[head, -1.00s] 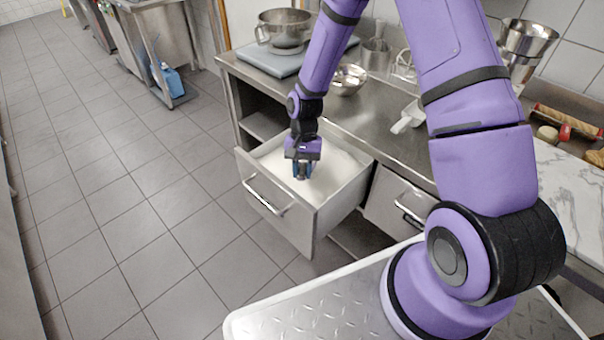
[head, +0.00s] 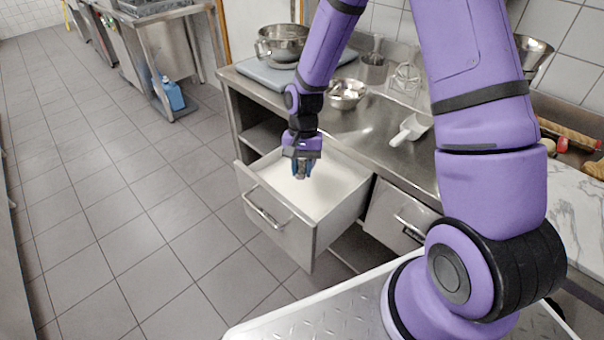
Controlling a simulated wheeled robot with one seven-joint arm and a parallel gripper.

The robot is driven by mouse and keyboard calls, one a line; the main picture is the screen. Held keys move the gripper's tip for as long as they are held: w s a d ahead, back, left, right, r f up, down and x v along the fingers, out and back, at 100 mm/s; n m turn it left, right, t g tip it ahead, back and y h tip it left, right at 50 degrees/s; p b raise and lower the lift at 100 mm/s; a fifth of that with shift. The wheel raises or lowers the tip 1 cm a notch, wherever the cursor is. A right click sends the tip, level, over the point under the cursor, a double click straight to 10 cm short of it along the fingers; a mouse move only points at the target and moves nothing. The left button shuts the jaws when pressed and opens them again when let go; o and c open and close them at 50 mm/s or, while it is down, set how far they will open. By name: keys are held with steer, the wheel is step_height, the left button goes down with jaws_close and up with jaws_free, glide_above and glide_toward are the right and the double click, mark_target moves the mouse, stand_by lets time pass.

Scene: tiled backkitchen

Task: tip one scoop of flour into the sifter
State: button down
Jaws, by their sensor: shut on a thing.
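My gripper (head: 303,172) hangs fingers down over the open drawer of white flour (head: 330,190), near its back left part. A white scoop (head: 411,128) lies on the steel counter, apart from my gripper. A steel bowl-like vessel with side handles (head: 283,40) stands on a blue-grey slab at the counter's far end. I cannot tell whether it is the sifter.
A small metal bowl with pale contents (head: 347,95), a metal canister (head: 374,68) and a wire stand (head: 406,77) are on the counter (head: 375,125). The drawer front (head: 275,220) juts into the aisle. A shut drawer (head: 400,212) is beside it. The tiled floor (head: 130,230) is clear.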

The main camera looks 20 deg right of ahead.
steer(key=shift+r+t+h, duration=0.25)
steer(key=shift+r+t, duration=0.3)
steer(key=shift+r, duration=1.6)
steer(key=shift+r+t+h, duration=0.25)
steer(key=shift+r+t, duration=0.3)
steer(key=shift+r, duration=1.6)
